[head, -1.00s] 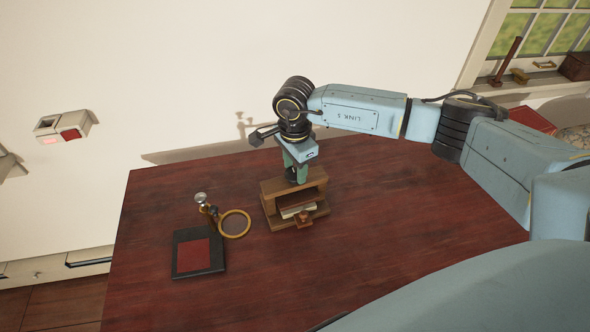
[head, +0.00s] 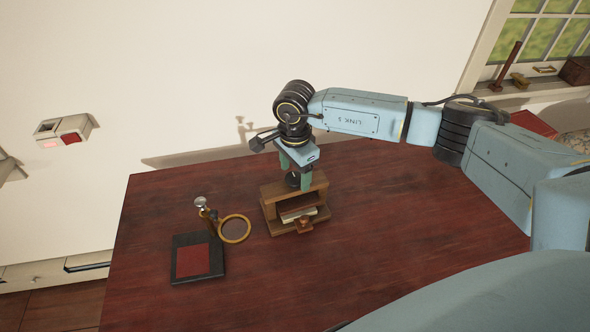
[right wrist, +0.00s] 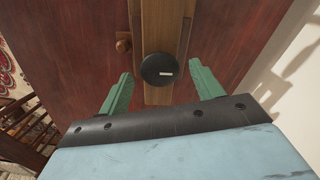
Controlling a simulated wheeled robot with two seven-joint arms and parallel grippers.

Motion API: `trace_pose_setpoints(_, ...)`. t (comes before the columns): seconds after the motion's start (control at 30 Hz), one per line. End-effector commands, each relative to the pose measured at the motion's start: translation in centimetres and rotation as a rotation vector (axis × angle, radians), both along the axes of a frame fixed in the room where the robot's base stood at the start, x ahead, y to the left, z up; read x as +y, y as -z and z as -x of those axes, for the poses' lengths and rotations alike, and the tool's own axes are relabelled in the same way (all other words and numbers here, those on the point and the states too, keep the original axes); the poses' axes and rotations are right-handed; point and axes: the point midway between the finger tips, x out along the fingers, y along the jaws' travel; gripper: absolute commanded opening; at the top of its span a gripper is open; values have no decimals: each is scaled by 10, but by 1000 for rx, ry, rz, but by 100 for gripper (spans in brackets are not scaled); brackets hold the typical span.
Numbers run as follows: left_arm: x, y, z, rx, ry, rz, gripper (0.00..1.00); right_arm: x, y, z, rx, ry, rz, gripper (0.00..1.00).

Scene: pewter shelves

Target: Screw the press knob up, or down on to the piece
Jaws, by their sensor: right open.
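The press is a small brown wooden frame (head: 268,208) standing on the table, with a pale piece (head: 298,212) inside its opening. Its dark round knob (right wrist: 160,69) with a short white mark sits on top of the wooden beam (right wrist: 166,25) in the right wrist view. In the head view the knob is mostly hidden by my right gripper (head: 295,185), which points down over the press top. The right gripper's green fingers (right wrist: 162,88) are spread wide, one on each side of the knob, and do not appear to touch it. My left gripper is not seen.
A small wooden drawer knob (head: 304,225) faces out at the front of the press. Left of it are a brass-rimmed magnifier (head: 235,229) and a black stand with a red pad (head: 193,260). The front and right of the dark red table (head: 400,230) are clear.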

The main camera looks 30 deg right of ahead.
Motion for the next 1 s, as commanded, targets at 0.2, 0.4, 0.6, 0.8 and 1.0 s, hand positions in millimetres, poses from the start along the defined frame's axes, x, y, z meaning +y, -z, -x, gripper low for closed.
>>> trace_pose_setpoints(0.2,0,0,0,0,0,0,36,-1,-6,-1,-2,1,0,66)
trace_pose_setpoints(0.4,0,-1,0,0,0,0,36,-1,-40,-1,-5,0,0,66)
trace_pose_setpoints(0.6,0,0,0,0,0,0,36,-1,-86,-1,-4,0,1,66)
trace_pose_setpoints(0.8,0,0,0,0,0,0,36,0,-120,-1,-3,0,1,66)
trace_pose_setpoints(1.0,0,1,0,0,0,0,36,0,-133,0,0,0,0,66)
